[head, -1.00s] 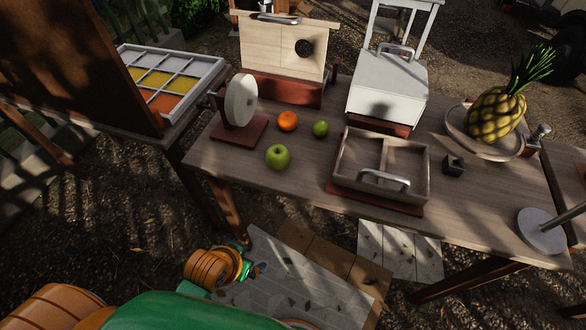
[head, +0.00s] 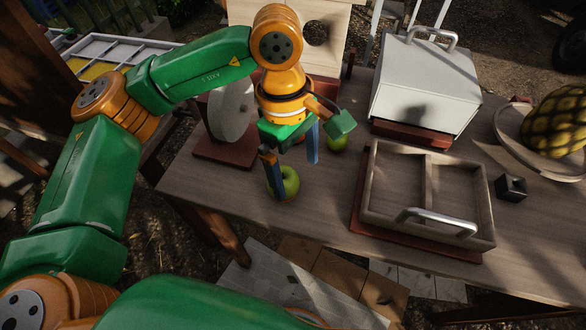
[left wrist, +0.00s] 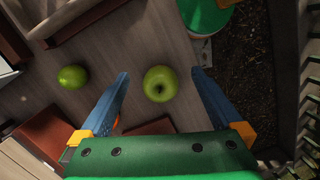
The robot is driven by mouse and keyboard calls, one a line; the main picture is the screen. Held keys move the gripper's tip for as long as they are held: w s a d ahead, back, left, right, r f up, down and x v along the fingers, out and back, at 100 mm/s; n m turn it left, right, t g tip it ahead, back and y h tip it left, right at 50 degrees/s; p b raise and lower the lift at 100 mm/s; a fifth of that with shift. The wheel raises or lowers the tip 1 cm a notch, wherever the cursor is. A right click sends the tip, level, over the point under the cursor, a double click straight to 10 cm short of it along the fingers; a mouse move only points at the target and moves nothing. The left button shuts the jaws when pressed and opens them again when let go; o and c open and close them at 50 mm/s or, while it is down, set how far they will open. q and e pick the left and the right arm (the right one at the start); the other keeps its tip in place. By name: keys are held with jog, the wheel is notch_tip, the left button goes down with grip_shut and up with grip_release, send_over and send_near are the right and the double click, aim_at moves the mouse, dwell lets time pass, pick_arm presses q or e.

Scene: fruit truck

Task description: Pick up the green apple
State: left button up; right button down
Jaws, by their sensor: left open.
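The green apple (head: 290,182) sits on the wooden table near its front edge, partly covered by a finger of my left gripper (head: 296,178). The left gripper is open and points down over the apple. In the left wrist view the apple (left wrist: 160,84) shows in the gap between the fingertips (left wrist: 160,73), with space on both sides. I cannot tell how far the fingertips are above the table. A smaller green lime (head: 337,144) lies behind and to the right; it also shows in the left wrist view (left wrist: 72,77). My right gripper is not in view.
A wooden tray with a metal handle (head: 438,221) stands right of the apple. A round white disc on a red base (head: 222,151) stands to the left. A white box (head: 425,85) is behind. A pineapple (head: 558,122) is at far right. The orange is mostly hidden behind the gripper.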

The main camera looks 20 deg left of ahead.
aim_at(283, 170)
pick_arm(q)
jog(key=w+a, duration=0.1)
jog(key=w+a+y, duration=0.1)
jog(key=shift+a+f, duration=0.3)
jog(key=shift+f, duration=0.05)
jog(key=shift+w+a+f+y, duration=0.15)
jog(key=shift+a+f+y, duration=0.05)
jog(key=shift+f+y, duration=0.1)
jog(key=shift+t, duration=0.3)
jog(key=f, duration=0.2)
jog(key=s+f+p, duration=0.1)
jog(key=f, duration=0.2)
jog(key=shift+a, duration=0.1)
jog(key=shift+w+f, duration=0.15)
jog(key=shift+f, duration=0.1)
jog(key=c, duration=1.5)
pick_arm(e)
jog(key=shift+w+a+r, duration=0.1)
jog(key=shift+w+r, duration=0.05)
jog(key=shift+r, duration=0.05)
pick_arm(q)
jog(key=shift+r+p, duration=0.1)
jog(key=shift+p, duration=0.2)
